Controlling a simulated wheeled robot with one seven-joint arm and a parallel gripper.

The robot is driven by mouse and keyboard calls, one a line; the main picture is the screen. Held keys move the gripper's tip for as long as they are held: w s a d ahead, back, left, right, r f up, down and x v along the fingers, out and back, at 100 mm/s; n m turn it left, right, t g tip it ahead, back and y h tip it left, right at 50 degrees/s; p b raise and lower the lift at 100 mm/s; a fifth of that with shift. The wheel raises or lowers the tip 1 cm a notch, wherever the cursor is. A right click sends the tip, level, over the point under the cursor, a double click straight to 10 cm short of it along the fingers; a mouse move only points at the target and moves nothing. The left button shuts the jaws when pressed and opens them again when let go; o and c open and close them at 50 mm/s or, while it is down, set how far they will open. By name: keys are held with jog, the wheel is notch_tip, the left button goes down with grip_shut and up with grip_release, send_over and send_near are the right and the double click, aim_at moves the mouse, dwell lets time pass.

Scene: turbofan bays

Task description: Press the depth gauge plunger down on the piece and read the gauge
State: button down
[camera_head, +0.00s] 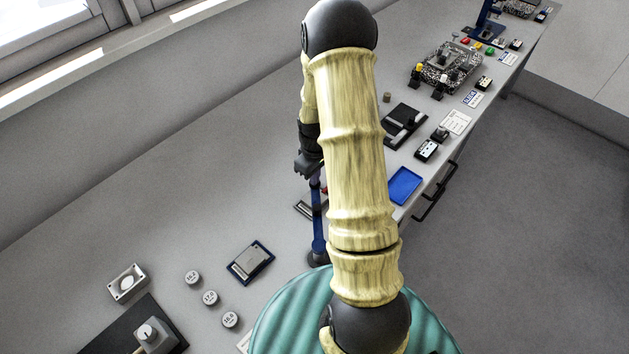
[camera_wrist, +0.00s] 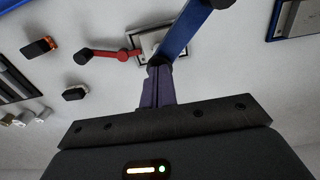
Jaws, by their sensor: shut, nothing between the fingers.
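My gripper (camera_head: 308,166) is shut and empty, pointing down over the bench beside a blue stand (camera_head: 318,232). The wrist view shows my gripper's closed fingers (camera_wrist: 158,82) close to the end of a blue arm (camera_wrist: 190,28) that appears to belong to that stand. A pale plate in a dark frame (camera_wrist: 143,38) lies beneath the blue arm and also shows in the head view (camera_head: 303,208). I cannot tell whether my fingers touch the stand. The gauge's plunger and reading cannot be made out.
A blue tray (camera_head: 405,186) and a black fixture (camera_head: 404,124) lie right of my arm. A blue-framed plate (camera_head: 250,262), numbered round pieces (camera_head: 210,298) and a pale box (camera_head: 128,283) lie to the left.

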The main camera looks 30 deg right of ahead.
jog(key=shift+s+f, duration=0.2)
jog(key=shift+f, duration=0.25)
dwell(1.4)
jog(key=shift+r, duration=0.1)
notch_tip(320, 180, up, 9)
jog(key=p, duration=0.6)
jog(key=shift+w, duration=0.15)
dwell(0.3)
dwell(0.4)
jog(key=s+a+r+m+t+b, duration=0.2)
jog(key=s+a+r+m+b, duration=0.2)
jog(key=s+a+r, duration=0.6)
jog(key=s+a+b, duration=0.1)
jog(key=s+a, duration=0.1)
jog(key=a, duration=0.1)
jog(key=shift+s+a+t, duration=0.2)
jog(key=shift+a+t, duration=0.1)
jog(key=shift+r, duration=0.1)
dwell(0.9)
